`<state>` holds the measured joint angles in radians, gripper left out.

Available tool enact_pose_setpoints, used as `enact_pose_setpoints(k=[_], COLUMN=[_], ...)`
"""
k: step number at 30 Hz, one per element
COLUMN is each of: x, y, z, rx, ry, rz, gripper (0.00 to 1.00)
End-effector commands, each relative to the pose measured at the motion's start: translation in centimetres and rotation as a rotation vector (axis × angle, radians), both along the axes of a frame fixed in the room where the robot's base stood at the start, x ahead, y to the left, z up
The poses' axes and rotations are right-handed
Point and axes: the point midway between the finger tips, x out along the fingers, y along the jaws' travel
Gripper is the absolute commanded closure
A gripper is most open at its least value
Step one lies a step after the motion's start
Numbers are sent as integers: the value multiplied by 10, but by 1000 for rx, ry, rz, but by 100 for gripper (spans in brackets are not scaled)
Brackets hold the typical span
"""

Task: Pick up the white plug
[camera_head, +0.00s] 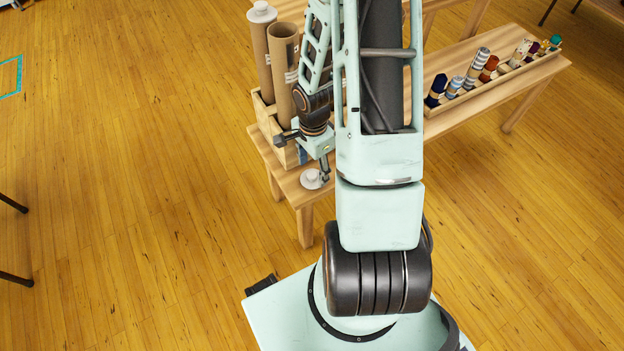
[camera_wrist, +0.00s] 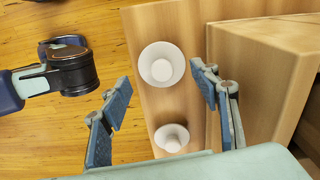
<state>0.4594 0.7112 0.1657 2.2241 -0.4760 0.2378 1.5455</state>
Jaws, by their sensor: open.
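Two white plugs rest on the wooden bench in the wrist view. One white plug (camera_wrist: 161,64) lies in line with the space between my open fingertips, and the other white plug (camera_wrist: 172,137) is lower, nearer the palm. In the head view one white plug (camera_head: 311,180) shows on the bench's near corner beside a finger; I cannot tell which of the two it is. My gripper (camera_head: 302,160) is open and empty above the bench end. It also shows in the wrist view (camera_wrist: 161,79), with a blue-padded finger on each side.
A wooden box (camera_wrist: 262,75) stands close to the right finger. In the head view it holds tall cardboard tubes (camera_head: 283,65), one with a white cap (camera_head: 262,12). A tray of yarn and spools (camera_head: 490,75) lies farther along the bench (camera_head: 440,55).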

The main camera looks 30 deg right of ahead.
Motion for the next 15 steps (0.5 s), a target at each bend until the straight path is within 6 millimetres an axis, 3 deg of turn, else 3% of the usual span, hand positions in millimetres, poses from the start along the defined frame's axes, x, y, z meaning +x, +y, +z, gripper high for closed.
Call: enact_pose_setpoints(k=[1,6,15], x=[0,3,3], y=[1,1,1], z=[-14,-35,-39], rx=[2,1,1], ry=[3,1,0], rz=[1,1,-1], gripper=[44,44,44])
